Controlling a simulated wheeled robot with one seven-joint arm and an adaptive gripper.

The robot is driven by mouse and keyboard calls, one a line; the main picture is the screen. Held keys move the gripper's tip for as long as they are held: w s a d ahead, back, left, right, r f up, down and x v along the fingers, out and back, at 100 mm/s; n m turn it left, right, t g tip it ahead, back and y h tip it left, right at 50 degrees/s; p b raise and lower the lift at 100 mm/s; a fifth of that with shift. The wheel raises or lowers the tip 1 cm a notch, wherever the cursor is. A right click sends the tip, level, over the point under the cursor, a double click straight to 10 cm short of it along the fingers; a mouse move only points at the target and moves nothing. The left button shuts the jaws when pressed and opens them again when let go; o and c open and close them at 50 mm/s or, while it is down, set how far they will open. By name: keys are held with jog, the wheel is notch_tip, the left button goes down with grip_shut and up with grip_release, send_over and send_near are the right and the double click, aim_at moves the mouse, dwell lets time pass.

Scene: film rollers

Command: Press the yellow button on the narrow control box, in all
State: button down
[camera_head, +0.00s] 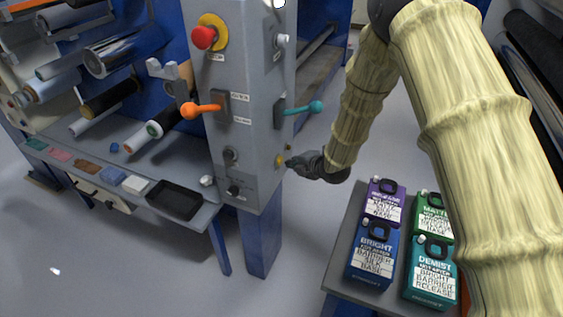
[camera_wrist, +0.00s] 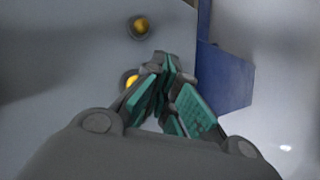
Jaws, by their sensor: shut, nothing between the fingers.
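The narrow face of the grey control box (camera_head: 268,110) carries a small yellow button (camera_head: 279,160) low down. My gripper (camera_head: 291,163) is shut and empty, with its tips right beside the button in the head view. In the wrist view, the shut fingers (camera_wrist: 165,68) with teal pads reach to the grey panel. A bright yellow round part (camera_wrist: 129,82) shows just left of the fingertips, partly hidden by the gripper. A second, duller amber round part (camera_wrist: 139,27) is fully visible above them. I cannot tell whether the fingertips touch the panel or the button.
A teal-tipped lever (camera_head: 316,106) sticks out above my gripper, and an orange-tipped lever (camera_head: 190,110) from the wider face. A red knob (camera_head: 204,37) sits higher. A blue post (camera_head: 261,240) stands below the box. Bottles such as the blue one (camera_head: 370,262) stand at lower right.

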jog(key=shift+d, duration=0.15)
jog(key=shift+s+d, duration=0.25)
jog(key=shift+d, duration=0.5)
jog(key=shift+s+d, duration=0.25)
jog(key=shift+d, duration=0.5)
jog(key=shift+s+d, duration=0.25)
jog(key=shift+d, duration=0.5)
